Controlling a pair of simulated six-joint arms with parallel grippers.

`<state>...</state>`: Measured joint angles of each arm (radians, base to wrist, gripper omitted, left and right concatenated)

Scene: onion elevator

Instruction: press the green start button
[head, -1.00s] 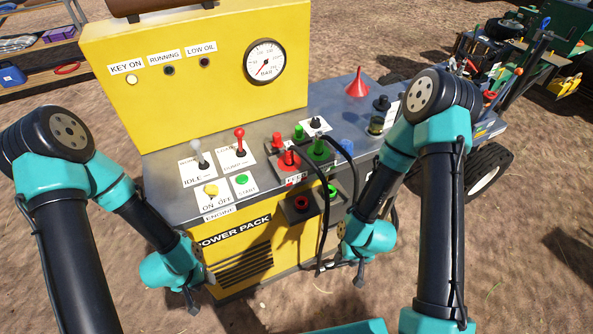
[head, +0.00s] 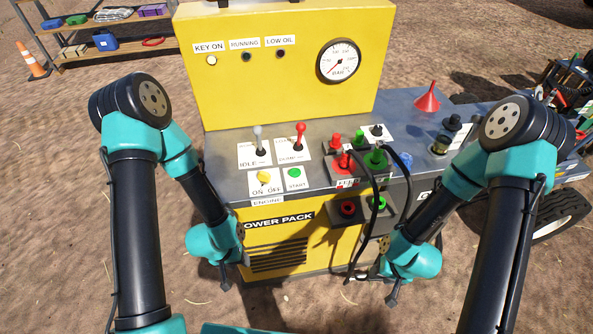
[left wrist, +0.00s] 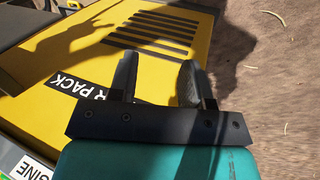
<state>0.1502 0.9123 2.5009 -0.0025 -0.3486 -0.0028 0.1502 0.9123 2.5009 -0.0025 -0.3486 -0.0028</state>
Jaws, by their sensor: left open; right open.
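The green start button (head: 294,173) sits on a white START label on the grey top of the yellow power pack, right of the yellow ON/OFF knob (head: 264,178). In the left wrist view, my left gripper (left wrist: 157,72) is open and empty, over the pack's yellow front with its slatted vent. In the head view my left gripper (head: 224,280) hangs low in front of the pack, below the button and to its left. My right gripper (head: 392,296) hangs low right of the pack's front, apart from the button; its fingers are small here.
Grey-handled (head: 258,138) and red-handled (head: 299,137) levers stand behind the button. Red and green hose couplings with black hoses (head: 379,220) are to its right. A red funnel (head: 428,98) stands further right. A shelf (head: 100,25) is at the back left.

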